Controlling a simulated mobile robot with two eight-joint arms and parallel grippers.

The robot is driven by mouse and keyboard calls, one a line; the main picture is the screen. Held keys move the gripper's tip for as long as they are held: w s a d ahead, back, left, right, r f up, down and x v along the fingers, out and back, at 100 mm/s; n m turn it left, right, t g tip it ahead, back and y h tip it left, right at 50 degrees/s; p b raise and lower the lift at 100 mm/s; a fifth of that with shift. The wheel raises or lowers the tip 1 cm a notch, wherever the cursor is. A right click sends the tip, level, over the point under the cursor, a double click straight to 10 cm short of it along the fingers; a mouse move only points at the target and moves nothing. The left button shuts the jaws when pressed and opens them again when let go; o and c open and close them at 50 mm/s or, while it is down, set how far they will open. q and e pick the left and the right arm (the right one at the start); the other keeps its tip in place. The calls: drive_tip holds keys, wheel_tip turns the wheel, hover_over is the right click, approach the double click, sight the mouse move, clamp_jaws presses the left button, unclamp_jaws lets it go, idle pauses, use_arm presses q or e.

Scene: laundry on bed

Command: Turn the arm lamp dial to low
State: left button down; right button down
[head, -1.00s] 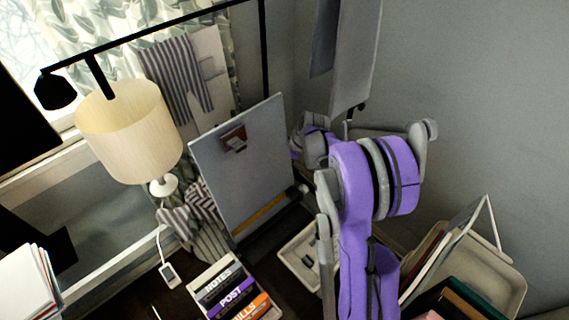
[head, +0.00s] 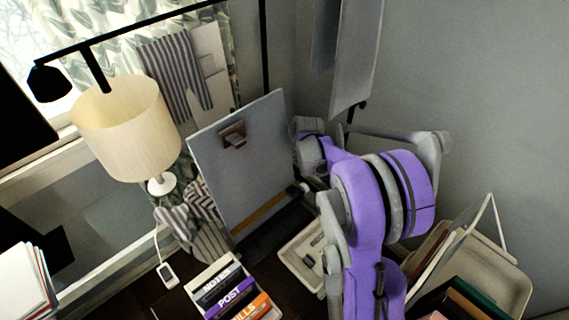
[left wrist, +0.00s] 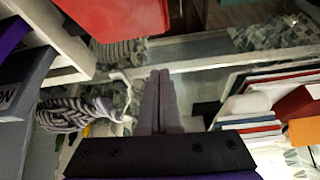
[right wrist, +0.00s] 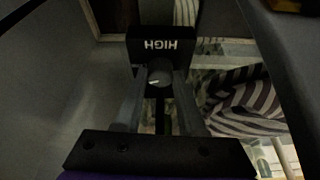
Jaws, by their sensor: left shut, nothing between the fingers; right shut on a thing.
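My right gripper (right wrist: 159,84) is shut on the dial, one finger on each side. A LOW mark is not visible. In the head view this gripper and the dial are hidden behind the grey board and my arm. My left gripper (left wrist: 159,78) is shut and empty, apart from the lamp.
A cream shaded lamp (head: 125,128) stands at the left. A grey clipboard-like board (head: 243,160) stands in front of my right gripper. A letter sorter (head: 231,292), a pale tray (head: 296,262) and a book bin (head: 515,285) fill the desk. A striped cloth (right wrist: 245,105) is near the dial.

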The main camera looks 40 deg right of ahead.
drive_tip(key=c, duration=0.5)
unclamp_jaws()
